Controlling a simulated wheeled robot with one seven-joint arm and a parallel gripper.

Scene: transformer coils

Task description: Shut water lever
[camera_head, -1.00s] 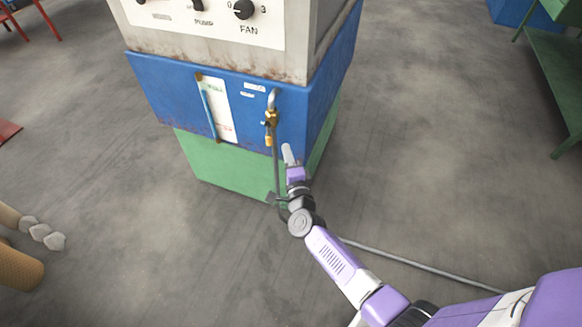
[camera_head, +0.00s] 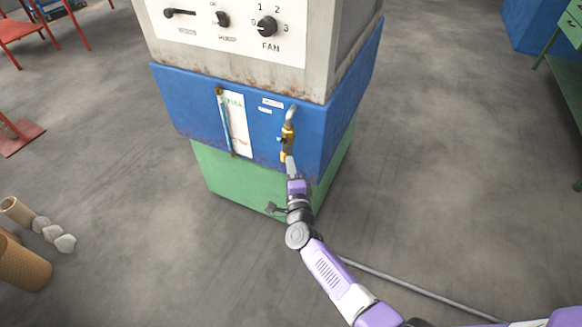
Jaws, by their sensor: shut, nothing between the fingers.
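The brass water valve (camera_head: 287,138) hangs under a bent grey pipe (camera_head: 292,114) on the front of the blue cabinet section (camera_head: 190,105). A small part sticks out at the valve's left side; it is too small to tell whether this is the lever or how it is turned. My gripper (camera_head: 290,163) is shut and empty. It points up at the valve's lower end, which it overlaps in the picture. I cannot tell whether they touch.
A white panel with knobs (camera_head: 267,27) is above the blue section, over a green base (camera_head: 222,175). A grey hose (camera_head: 420,290) lies on the floor to the right. Tan rolls (camera_head: 25,265) lie at left, red furniture (camera_head: 20,45) behind. The floor on both sides is mostly clear.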

